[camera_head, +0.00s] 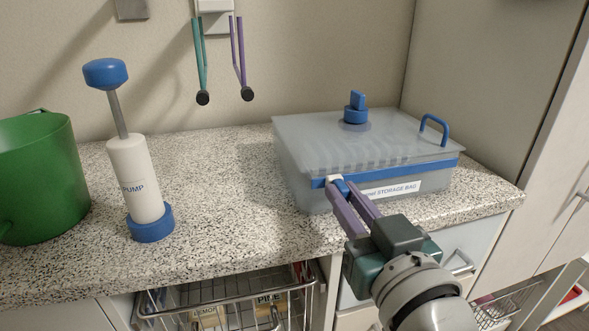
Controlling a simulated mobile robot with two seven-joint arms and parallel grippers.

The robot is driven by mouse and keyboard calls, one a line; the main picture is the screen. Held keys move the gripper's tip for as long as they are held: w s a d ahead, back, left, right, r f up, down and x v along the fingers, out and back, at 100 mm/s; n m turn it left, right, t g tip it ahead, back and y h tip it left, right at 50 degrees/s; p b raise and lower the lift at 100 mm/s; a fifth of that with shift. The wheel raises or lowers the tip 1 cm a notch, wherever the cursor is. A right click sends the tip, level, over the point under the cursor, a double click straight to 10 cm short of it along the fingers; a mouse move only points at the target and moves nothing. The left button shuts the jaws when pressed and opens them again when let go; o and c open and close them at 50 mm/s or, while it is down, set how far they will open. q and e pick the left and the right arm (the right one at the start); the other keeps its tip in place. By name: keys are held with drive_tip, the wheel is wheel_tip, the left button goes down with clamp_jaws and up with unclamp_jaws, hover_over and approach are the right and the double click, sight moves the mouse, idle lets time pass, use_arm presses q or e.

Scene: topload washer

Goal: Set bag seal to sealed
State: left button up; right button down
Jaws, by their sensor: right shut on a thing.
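The grey translucent storage bag (300,150) sits on the speckled counter at the right. A blue seal strip (420,168) runs along its front top edge, with a small white and blue slider (336,183) near the strip's left end. A blue valve (355,112) stands on top and a blue handle (436,128) is at the right back. My right gripper (341,190) reaches in from the lower right, its purple fingers shut on the slider. The fingers hide part of the bag's front and its label. My left gripper is not in view.
A white and blue pump (135,180) and a green bucket (40,175) stand at the left of the counter (230,200). Teal and purple tongs hang on the wall. A wire basket (225,300) is below the counter's front edge. The counter between pump and bag is clear.

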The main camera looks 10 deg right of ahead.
drive_tip(key=c, duration=0.8)
unclamp_jaws()
drive_tip(key=shift+c, duration=0.2)
drive_tip(key=shift+s, duration=0.1)
drive_tip(key=shift+s, duration=0.35)
drive_tip(key=s+p, duration=0.1)
drive_tip(key=s, duration=0.8)
drive_tip(key=shift+d, duration=0.2)
